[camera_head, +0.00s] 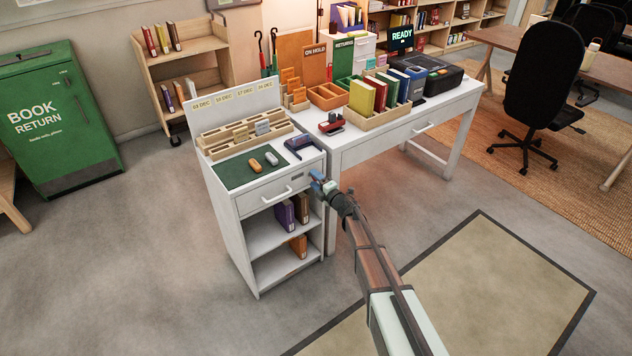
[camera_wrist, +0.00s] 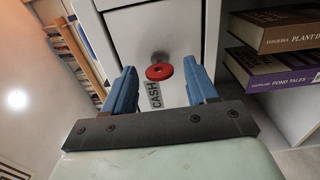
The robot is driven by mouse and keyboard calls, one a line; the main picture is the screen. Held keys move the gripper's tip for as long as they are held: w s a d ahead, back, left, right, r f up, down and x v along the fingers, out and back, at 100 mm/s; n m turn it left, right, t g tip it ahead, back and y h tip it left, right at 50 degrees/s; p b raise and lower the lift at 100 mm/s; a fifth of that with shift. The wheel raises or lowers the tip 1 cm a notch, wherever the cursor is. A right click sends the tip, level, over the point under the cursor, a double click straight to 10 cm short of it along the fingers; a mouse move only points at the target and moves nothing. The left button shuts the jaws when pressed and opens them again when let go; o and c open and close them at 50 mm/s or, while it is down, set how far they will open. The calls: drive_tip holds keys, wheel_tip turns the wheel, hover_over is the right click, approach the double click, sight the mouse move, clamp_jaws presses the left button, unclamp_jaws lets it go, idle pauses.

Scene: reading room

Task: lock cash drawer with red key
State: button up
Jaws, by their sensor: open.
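The cash drawer (camera_head: 255,200) is the top drawer of the small white cabinet and looks shut. In the wrist view its white front (camera_wrist: 185,38) bears a CASH label (camera_wrist: 154,96). The red key (camera_wrist: 159,72) shows its round head close in front of that drawer front, beside the label; its shaft is mostly hidden, and I cannot tell how deep it sits in the lock. My gripper (camera_wrist: 162,88) is open, with its blue fingers on either side of the key head and a gap on each side. In the head view my gripper (camera_head: 317,183) is at the drawer's right end and hides the key.
Purple and brown books (camera_wrist: 285,77) stand on the open shelf below the drawer. A white desk (camera_head: 375,150) with trays and books adjoins the cabinet on the right. A green mat (camera_head: 238,172) and card racks lie on the cabinet top. The floor in front is clear.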

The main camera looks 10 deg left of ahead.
drive_tip(key=v, duration=1.3)
drive_tip(key=shift+s+d, duration=0.25)
drive_tip(key=shift+s, duration=0.05)
